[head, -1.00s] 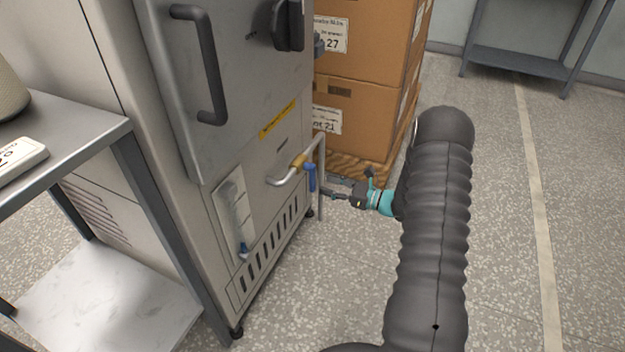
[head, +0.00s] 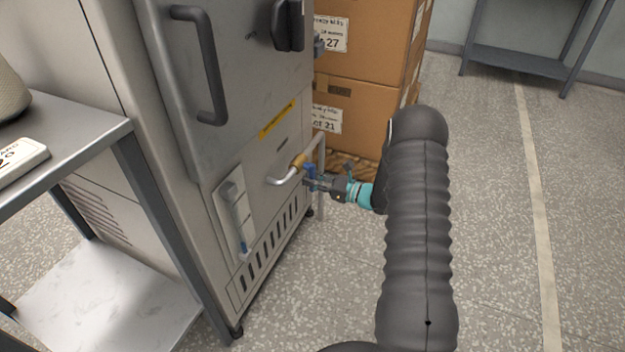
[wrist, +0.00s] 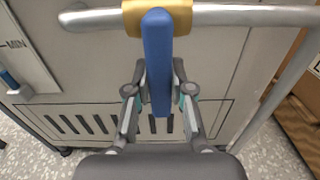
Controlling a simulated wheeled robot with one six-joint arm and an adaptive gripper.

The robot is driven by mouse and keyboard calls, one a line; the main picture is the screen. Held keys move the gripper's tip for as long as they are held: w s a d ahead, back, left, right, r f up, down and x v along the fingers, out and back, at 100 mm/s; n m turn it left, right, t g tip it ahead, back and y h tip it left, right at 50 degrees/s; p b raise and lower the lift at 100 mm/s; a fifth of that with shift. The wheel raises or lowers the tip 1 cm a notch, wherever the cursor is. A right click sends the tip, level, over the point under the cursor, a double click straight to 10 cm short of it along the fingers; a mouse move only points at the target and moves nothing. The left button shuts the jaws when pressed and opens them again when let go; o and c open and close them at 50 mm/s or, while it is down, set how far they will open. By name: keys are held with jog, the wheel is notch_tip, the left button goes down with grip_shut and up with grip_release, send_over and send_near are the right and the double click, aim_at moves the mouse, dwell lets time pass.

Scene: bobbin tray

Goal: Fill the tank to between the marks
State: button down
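The tank is a steel cabinet with a level gauge (head: 232,215) low on its front. Blue liquid (head: 242,247) shows only near the gauge's bottom. In the wrist view the blue (wrist: 9,80) lies below a MIN mark (wrist: 14,45). A bent pipe (head: 283,180) carries a brass valve (head: 298,162) with a blue lever (head: 309,171). In the wrist view the lever (wrist: 158,55) points straight down, across the pipe. The MAX mark is not visible.
Cardboard boxes (head: 360,110) stand on a pallet just behind the valve. A steel table (head: 85,125) is at the left. A vertical pipe (wrist: 265,110) stands right of the lever. The speckled floor at the right is open.

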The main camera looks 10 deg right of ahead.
jog(key=shift+f+b, duration=0.1)
jog(key=shift+b, duration=0.35)
jog(key=shift+w+d+f+n+b, duration=0.1)
jog(key=shift+w+n+b, duration=0.05)
jog(key=shift+n+b, duration=0.25)
jog(key=n+b, duration=0.2)
jog(key=w+d+n+b, duration=0.1)
jog(key=n+b, duration=0.1)
jog(key=b, duration=0.1)
jog(key=r+n+b, duration=0.1)
jog(key=n+b, duration=0.1)
jog(key=shift+w+d+b, duration=0.15)
jog(key=shift+w+b, duration=0.2)
jog(key=shift+w, duration=0.05)
jog(key=shift+r, duration=0.1)
jog(key=c, duration=1)
grip_release()
jog(key=shift+d, duration=0.1)
